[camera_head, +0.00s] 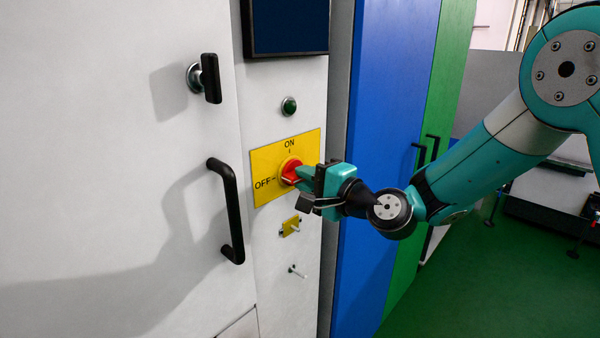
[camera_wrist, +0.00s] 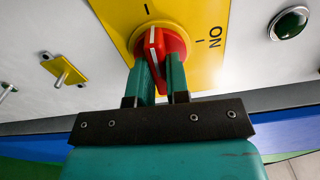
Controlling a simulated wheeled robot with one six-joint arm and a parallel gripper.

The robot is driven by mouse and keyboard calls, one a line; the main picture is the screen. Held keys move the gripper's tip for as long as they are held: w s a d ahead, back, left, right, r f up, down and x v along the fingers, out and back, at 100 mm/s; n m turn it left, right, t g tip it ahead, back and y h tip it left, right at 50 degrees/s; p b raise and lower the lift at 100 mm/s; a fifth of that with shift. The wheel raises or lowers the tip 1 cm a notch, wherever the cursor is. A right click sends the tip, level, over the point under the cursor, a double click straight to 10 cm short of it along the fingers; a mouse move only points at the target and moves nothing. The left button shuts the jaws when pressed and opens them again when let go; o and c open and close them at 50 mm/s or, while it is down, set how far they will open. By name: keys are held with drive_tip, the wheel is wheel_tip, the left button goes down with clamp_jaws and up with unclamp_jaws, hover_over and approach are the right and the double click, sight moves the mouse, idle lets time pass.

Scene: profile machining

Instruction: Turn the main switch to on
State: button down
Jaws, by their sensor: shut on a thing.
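The main switch is a red rotary knob (camera_head: 289,165) on a yellow plate (camera_head: 265,160) marked ON at the top and OFF at the left. My gripper (camera_head: 303,174) reaches it from the right and is shut on the knob's raised handle. In the wrist view, the two teal fingers (camera_wrist: 160,65) sit on either side of the red handle (camera_wrist: 155,45). The handle's white line points toward the upper tick, away from the tick beside ON, so the knob stands at OFF. The fingers hide part of the knob.
A green button (camera_head: 289,106) is above the plate. A small yellow key plate (camera_head: 291,227) and a thin peg (camera_head: 297,271) are below it. A black door handle (camera_head: 229,210) and a black latch (camera_head: 210,78) stick out at left. A blue cabinet (camera_head: 375,150) stands behind my arm.

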drive_tip(key=m+p, duration=0.2)
drive_tip(key=m, duration=0.1)
drive_tip(key=shift+m, duration=0.4)
drive_tip(key=shift+p, duration=0.35)
drive_tip(key=m+p, duration=0.3)
drive_tip(key=m, duration=0.1)
drive_tip(key=shift+m+p, duration=0.3)
drive_tip(key=shift+p, duration=0.1)
